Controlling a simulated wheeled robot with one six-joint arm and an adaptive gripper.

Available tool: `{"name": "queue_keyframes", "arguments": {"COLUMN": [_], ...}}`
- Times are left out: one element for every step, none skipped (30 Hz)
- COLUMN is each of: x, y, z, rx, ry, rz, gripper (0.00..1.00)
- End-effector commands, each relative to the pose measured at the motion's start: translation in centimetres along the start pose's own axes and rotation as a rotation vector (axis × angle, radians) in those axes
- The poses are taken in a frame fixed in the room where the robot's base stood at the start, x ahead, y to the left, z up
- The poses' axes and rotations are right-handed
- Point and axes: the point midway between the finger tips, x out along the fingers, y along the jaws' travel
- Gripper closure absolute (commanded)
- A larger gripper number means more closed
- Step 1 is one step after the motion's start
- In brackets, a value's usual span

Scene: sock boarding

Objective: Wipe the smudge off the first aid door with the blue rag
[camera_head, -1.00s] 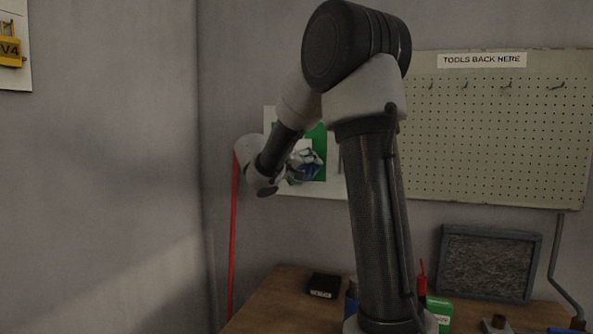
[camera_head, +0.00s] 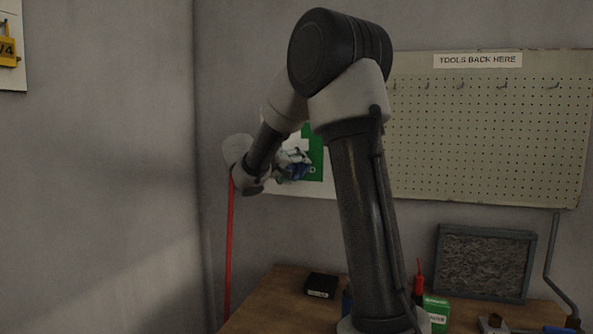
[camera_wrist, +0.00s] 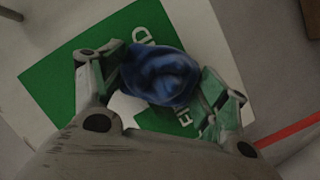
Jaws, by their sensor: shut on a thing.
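The first aid door is a white panel with a green sign; it shows in the head view (camera_head: 315,160), partly behind my arm, and in the wrist view (camera_wrist: 60,70). The blue rag (camera_wrist: 160,75) is bunched between the fingers of my gripper (camera_wrist: 160,90), which is shut on it. In the wrist view the rag lies in front of the green sign and covers part of its lettering. In the head view my gripper (camera_head: 292,165) is at the door. I cannot tell whether the rag touches the door. I see no smudge.
A red pole (camera_head: 229,250) stands left of the door. A pegboard (camera_head: 480,140) hangs on the right. The wooden bench (camera_head: 275,305) below holds a black box (camera_head: 321,285), a green box (camera_head: 437,308) and a dark framed panel (camera_head: 485,262).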

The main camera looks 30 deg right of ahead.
Motion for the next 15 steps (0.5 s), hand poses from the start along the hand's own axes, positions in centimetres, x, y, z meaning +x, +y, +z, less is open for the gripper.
{"name": "queue_keyframes", "arguments": {"x": [-0.1,-0.2,-0.3,-0.4,-0.5,-0.6,-0.7,-0.8,-1.0,-1.0,-1.1,-1.1,-1.1,-1.2,-1.2], "y": [-0.3,-0.5,-0.8,-1.0,-1.2,-1.4,-1.6,-1.8,-2.1,-2.3,-2.4,-2.5,-2.5,-2.6,-2.8], "z": [-0.3,-0.5,-0.7,-0.8,-1.0,-1.2,-1.4,-1.6,-1.9,-2.0,-2.1,-2.2,-2.2,-2.3,-2.4], "rx": [0.000,0.000,-0.001,-0.002,-0.002,-0.001,-0.001,-0.001,-0.001,-0.001,-0.001,-0.001,0.000,0.000,0.000], "ry": [0.002,0.003,0.003,0.002,0.002,0.001,0.001,0.002,0.002,0.002,0.002,0.001,0.001,0.001,0.000], "rz": [-0.001,-0.002,-0.002,-0.003,-0.002,-0.002,-0.001,-0.001,-0.002,-0.002,-0.002,-0.001,-0.001,-0.001,-0.001], "gripper": [0.48,0.48,0.48,0.48,0.48,0.48,0.48,0.48,0.48,0.48,0.48,0.48,0.48,0.48,0.48]}}
